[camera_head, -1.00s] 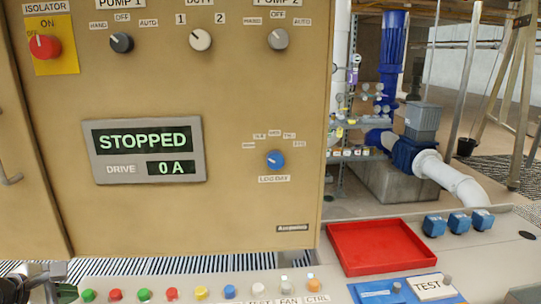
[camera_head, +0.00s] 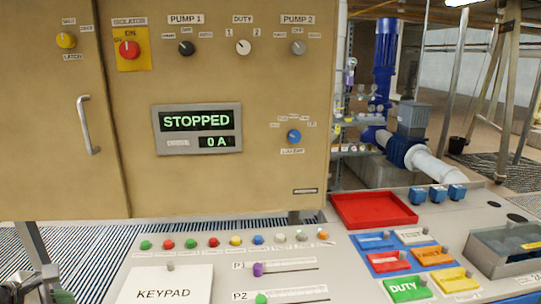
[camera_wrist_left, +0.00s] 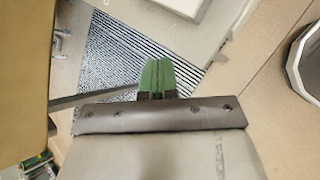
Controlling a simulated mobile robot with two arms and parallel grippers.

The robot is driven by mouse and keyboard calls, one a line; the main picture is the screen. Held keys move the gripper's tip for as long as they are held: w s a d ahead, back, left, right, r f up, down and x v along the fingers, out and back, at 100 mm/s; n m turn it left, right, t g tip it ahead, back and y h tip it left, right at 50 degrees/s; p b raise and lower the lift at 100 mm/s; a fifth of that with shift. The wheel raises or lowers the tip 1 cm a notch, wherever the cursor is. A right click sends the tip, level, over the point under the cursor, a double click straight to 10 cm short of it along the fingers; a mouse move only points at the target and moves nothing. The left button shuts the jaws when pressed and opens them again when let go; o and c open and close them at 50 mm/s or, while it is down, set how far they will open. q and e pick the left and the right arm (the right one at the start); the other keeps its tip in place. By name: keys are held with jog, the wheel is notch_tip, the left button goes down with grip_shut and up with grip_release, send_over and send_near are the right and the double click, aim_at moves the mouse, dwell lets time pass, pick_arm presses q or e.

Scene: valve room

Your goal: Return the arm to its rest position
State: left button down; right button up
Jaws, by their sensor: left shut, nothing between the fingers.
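My left gripper (camera_wrist_left: 157,76) is shut, with its green fingertips together and nothing between them, in the left wrist view. Beyond the fingertips are a striped grating and bare floor. My right gripper is not in view.
A tan cabinet (camera_head: 250,95) with a display reading STOPPED and 0 A (camera_head: 197,130) stands ahead. A desk below carries a keypad plate (camera_head: 165,286), several buttons, sliders, a red tray (camera_head: 372,210), coloured plates and a grey bin (camera_head: 505,248). Striped grating (camera_head: 75,250) lies left.

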pick_arm(q)
jog(key=w+a+f+n+t+h, duration=0.1)
jog(key=a+f+n+t, duration=0.15)
jog(key=f+n, duration=0.65)
jog(key=a+f+n+t+h, duration=0.1)
jog(key=a+f+n, duration=0.2)
jog(key=f+n, duration=0.6)
jog(key=s+f+n+y, duration=0.25)
jog(key=f+n, duration=0.35)
jog(key=f, duration=0.3)
jog(key=s+f+n+y, duration=0.2)
jog(key=s+f+n, duration=0.25)
jog(key=f, duration=0.55)
jog(key=s+d+f+n+g+y, duration=0.1)
jog(key=s+d+f+n+g, duration=0.25)
jog(key=s+f+n, duration=0.4)
jog(key=s+d+f+n+g+y, duration=0.15)
jog(key=s+d+f+n, duration=0.3)
jog(key=s+f, duration=0.5)
jog(key=s+d+f+n+g, duration=0.2)
jog(key=s+d+f+g, duration=0.1)
jog(key=s+d, duration=0.3)
jog(key=s+d+f+n+g+h, duration=0.1)
jog(key=s+d+f+n+g, duration=0.2)
jog(key=s+d+f, duration=0.2)
jog(key=s+d, duration=0.2)
jog(key=s, duration=0.1)
jog(key=shift+s+d+h, duration=0.2)
jog(key=shift+s+h, duration=0.1)
jog(key=shift+s, duration=0.05)
